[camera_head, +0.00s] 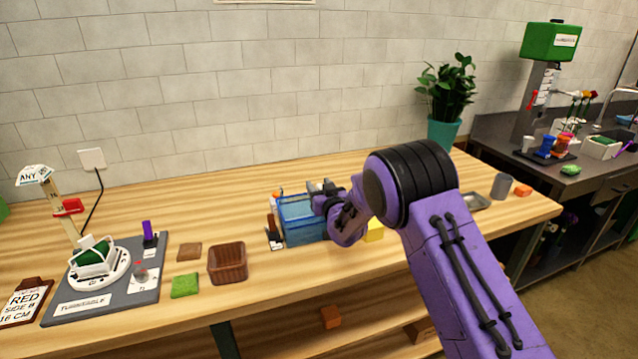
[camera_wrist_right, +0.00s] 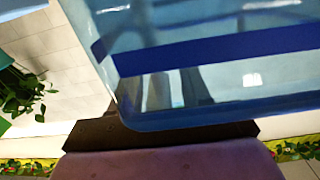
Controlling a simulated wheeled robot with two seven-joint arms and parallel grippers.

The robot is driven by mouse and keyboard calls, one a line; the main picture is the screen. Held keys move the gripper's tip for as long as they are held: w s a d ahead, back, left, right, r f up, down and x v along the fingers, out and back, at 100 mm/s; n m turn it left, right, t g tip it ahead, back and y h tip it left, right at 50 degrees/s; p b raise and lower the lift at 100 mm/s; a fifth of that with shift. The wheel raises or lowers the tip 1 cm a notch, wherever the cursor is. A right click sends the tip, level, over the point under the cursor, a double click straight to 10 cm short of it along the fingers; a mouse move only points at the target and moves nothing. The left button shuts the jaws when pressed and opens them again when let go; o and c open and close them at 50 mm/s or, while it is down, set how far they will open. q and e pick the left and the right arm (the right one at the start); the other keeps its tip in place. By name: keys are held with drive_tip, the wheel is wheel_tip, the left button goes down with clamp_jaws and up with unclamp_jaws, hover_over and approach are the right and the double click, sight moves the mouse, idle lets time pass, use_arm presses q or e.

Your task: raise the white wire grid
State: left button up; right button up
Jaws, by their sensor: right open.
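I cannot clearly make out a white wire grid in either view. A clear blue tub (camera_head: 305,232) stands on the bench in the head view, and its inside is too small to read there. In the right wrist view the tub's blue wall (camera_wrist_right: 215,50) fills the upper part, with blurred pale shapes behind it. My right gripper (camera_head: 326,196) is open at the tub's upper right rim, partly hidden by its own wrist. I cannot tell whether it touches the tub. My left gripper is not in view.
A turntable (camera_head: 110,290) with a white frame around green foam stands at the left. A brown basket (camera_head: 228,264), a green pad (camera_head: 185,286) and a brown pad (camera_head: 189,252) lie left of the tub. A yellow block (camera_head: 373,233) sits to its right. The bench behind is mostly clear.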

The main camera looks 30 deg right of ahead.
drive_tip(key=shift+r, duration=0.15)
clamp_jaws()
wheel_tip(320, 180, up, 8)
drive_tip(key=p, duration=0.4)
drive_tip(key=shift+w, duration=0.1)
drive_tip(key=shift+r, duration=0.1)
unclamp_jaws()
